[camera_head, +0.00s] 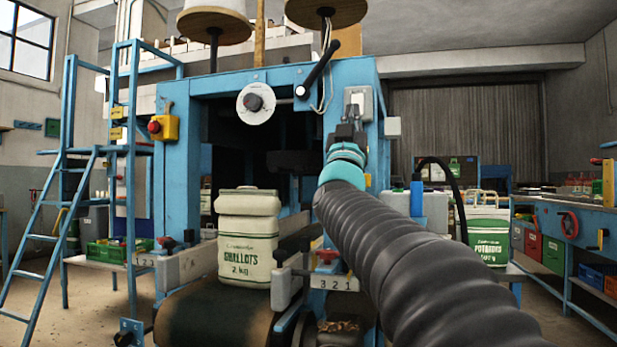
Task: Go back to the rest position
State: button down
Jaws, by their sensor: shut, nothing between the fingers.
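My gripper (346,134) shows small and dark at the end of my arm, beyond the teal wrist. It is in front of the blue right post of the sewing machine frame (278,76), close to a grey box (359,101) on that post. I cannot tell whether it touches the box. The gripper is shut and no object shows in it. Its fingertips are hard to make out. My ribbed dark arm covers the lower right middle of the view.
A cream sack labelled shallots (248,240) stands upright on the dark conveyor belt (212,318). A potato sack (487,230) stands to the right, behind my arm. A blue ladder (70,170) is at left and a blue workbench (575,216) at right.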

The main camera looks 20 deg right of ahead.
jog(key=w+a+f+n+g+y, duration=0.1)
jog(key=w+a+f+n+y, duration=0.1)
jog(key=w+f+y, duration=0.4)
jog(key=w+a+f+n+g+y, duration=0.1)
jog(key=w+f+n+y, duration=0.25)
jog(key=f, duration=0.35)
jog(key=s+a+f+g+y, duration=0.2)
jog(key=s+f+g, duration=0.1)
jog(key=f, duration=0.5)
jog(key=s+a+f+g+y+p, duration=0.1)
jog(key=s+a+f+g+y, duration=0.15)
jog(key=f, duration=0.55)
jog(key=s+a+f+g+y, duration=0.1)
jog(key=s+f+g, duration=0.2)
jog(key=f, duration=0.5)
jog(key=s+a+f+g+p, duration=0.1)
jog(key=s+f, duration=0.4)
jog(key=s, duration=0.5)
jog(key=s+a+f+g+p, duration=0.1)
jog(key=s+f+g, duration=0.3)
jog(key=s, duration=0.6)
jog(key=s+a+f+n+g+p, duration=0.1)
jog(key=s+f+g+p, duration=0.1)
jog(key=s+f, duration=0.4)
jog(key=s, duration=0.4)
jog(key=shift+a+f+p, duration=0.2)
jog(key=shift+f+p, duration=0.15)
